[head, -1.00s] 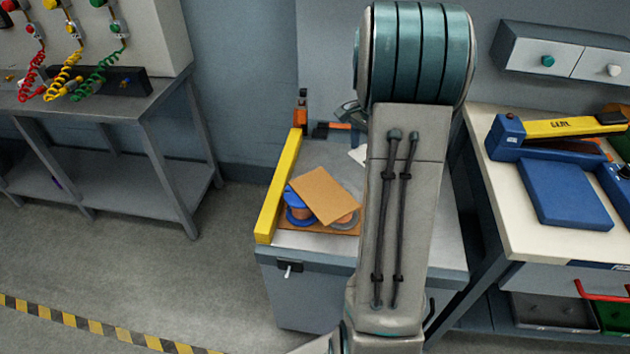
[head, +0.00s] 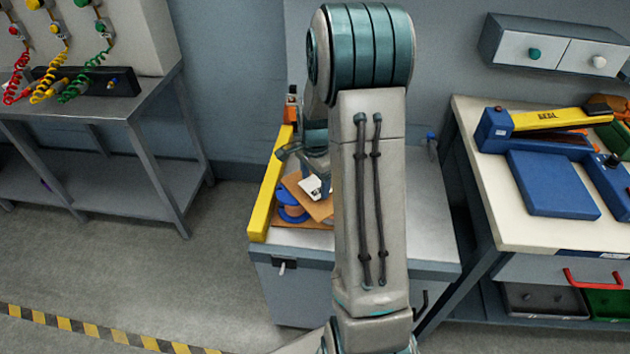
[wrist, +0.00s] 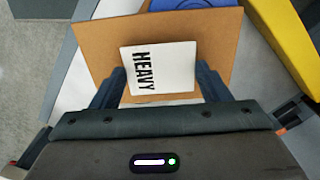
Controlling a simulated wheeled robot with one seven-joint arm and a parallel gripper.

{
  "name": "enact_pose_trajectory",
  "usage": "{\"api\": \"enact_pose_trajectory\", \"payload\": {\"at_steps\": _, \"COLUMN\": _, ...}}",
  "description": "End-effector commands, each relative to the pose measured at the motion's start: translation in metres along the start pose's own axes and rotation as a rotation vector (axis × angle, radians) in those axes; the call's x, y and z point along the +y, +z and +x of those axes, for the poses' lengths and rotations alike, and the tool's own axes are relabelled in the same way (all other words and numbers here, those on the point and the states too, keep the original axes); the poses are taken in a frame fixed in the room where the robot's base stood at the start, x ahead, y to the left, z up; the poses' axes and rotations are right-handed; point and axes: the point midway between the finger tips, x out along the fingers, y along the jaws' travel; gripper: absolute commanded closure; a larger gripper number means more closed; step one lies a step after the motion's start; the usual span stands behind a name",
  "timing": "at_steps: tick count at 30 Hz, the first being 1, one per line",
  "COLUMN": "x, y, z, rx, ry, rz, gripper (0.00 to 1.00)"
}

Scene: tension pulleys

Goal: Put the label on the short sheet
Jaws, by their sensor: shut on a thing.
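The label (wrist: 160,68) is a white card with black "HEAVY" lettering, seen sideways in the wrist view. My gripper (wrist: 160,83) is shut on it, with one finger at each side edge. In the head view the label (head: 309,188) is small and partly hidden by my arm. A tan cardboard sheet (wrist: 92,44) lies behind the label in the wrist view, and the label sits within its outline. In the head view this sheet (head: 319,208) lies tilted over spools. Whether the label touches the sheet I cannot tell.
A blue spool (head: 285,198) shows under the sheet's left side, above another brown sheet (head: 288,223) on the grey cart top. A yellow rail (head: 267,192) edges the cart's left side. A bench with a blue and yellow tool (head: 555,185) stands at right.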

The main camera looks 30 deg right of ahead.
Motion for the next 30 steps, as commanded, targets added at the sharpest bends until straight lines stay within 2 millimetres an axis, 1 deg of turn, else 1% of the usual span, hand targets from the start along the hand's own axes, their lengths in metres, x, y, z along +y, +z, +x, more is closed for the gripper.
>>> {"api": "enact_pose_trajectory", "payload": {"at_steps": 1, "x": 0.001, "y": 0.0, "z": 0.005, "rx": -0.001, "ry": 0.002, "rz": 0.0, "gripper": 0.55}}
{"api": "enact_pose_trajectory", "payload": {"at_steps": 3, "x": 0.0, "y": 0.0, "z": 0.009, "rx": 0.0, "ry": 0.0, "rz": 0.0, "gripper": 0.55}}
{"api": "enact_pose_trajectory", "payload": {"at_steps": 10, "x": 0.0, "y": 0.0, "z": 0.009, "rx": 0.001, "ry": -0.001, "rz": -0.001, "gripper": 0.55}}
{"api": "enact_pose_trajectory", "payload": {"at_steps": 15, "x": 0.0, "y": 0.0, "z": 0.015, "rx": 0.0, "ry": -0.001, "rz": -0.001, "gripper": 0.55}}
{"api": "enact_pose_trajectory", "payload": {"at_steps": 16, "x": 0.0, "y": 0.0, "z": 0.013, "rx": 0.001, "ry": -0.001, "rz": -0.001, "gripper": 0.22}}
{"api": "enact_pose_trajectory", "payload": {"at_steps": 17, "x": 0.0, "y": 0.0, "z": 0.013, "rx": 0.0, "ry": 0.0, "rz": -0.001, "gripper": 0.14}}
{"api": "enact_pose_trajectory", "payload": {"at_steps": 18, "x": 0.0, "y": 0.0, "z": 0.013, "rx": 0.0, "ry": 0.0, "rz": 0.0, "gripper": 0.09}}
{"api": "enact_pose_trajectory", "payload": {"at_steps": 26, "x": 0.001, "y": -0.001, "z": 0.011, "rx": 0.0, "ry": 0.002, "rz": 0.001, "gripper": 0.09}}
{"api": "enact_pose_trajectory", "payload": {"at_steps": 29, "x": 0.0, "y": -0.001, "z": 0.004, "rx": 0.002, "ry": -0.001, "rz": 0.001, "gripper": 0.09}}
{"api": "enact_pose_trajectory", "payload": {"at_steps": 30, "x": 0.0, "y": -0.001, "z": -0.003, "rx": 0.002, "ry": -0.002, "rz": 0.0, "gripper": 0.09}}
